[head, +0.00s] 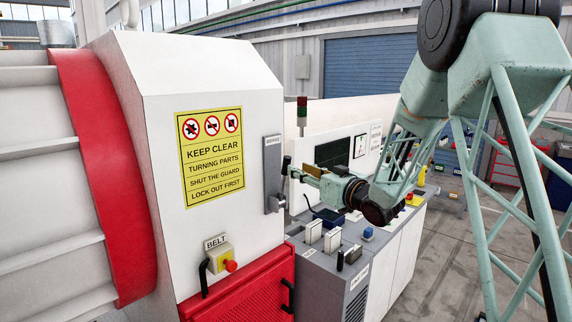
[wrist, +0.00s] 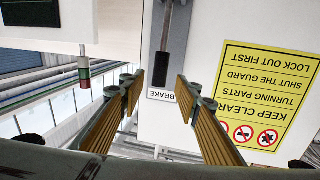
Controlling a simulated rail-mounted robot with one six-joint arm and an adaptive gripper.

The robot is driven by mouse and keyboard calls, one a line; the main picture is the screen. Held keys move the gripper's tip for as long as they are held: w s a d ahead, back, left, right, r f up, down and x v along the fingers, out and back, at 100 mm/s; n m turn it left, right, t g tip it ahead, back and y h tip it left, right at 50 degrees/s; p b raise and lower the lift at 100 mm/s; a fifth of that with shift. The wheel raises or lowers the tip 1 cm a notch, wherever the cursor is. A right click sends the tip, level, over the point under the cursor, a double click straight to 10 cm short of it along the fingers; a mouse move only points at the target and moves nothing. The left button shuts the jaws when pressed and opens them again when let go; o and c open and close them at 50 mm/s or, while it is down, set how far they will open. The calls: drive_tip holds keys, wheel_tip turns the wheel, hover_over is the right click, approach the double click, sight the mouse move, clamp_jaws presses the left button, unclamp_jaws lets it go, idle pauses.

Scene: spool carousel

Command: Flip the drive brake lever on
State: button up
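The brake lever has a dark grip (head: 285,165) on a grey plate (head: 271,160) on the side of the white machine housing. Its grip points up, above the pivot low on the plate. In the upside-down wrist view the dark grip (wrist: 161,69) shows in line with the gap between my fingers, near the BRAKE label (wrist: 170,95). My gripper (head: 293,172) is level with the grip in the head view, close to it. In the wrist view my gripper (wrist: 158,86) is open, with a finger to each side of the grip. I cannot tell whether either finger touches it.
A yellow warning sign (head: 211,155) is on the housing left of the plate. Below it is a BELT switch box with a red knob (head: 231,266). A grey console (head: 325,285) with several switches stands below my gripper. A red-green signal light (head: 302,111) stands behind.

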sight(286, 173)
drive_tip(key=p+x, duration=0.1)
drive_tip(key=x, duration=0.8)
clamp_jaws()
idle(0.4)
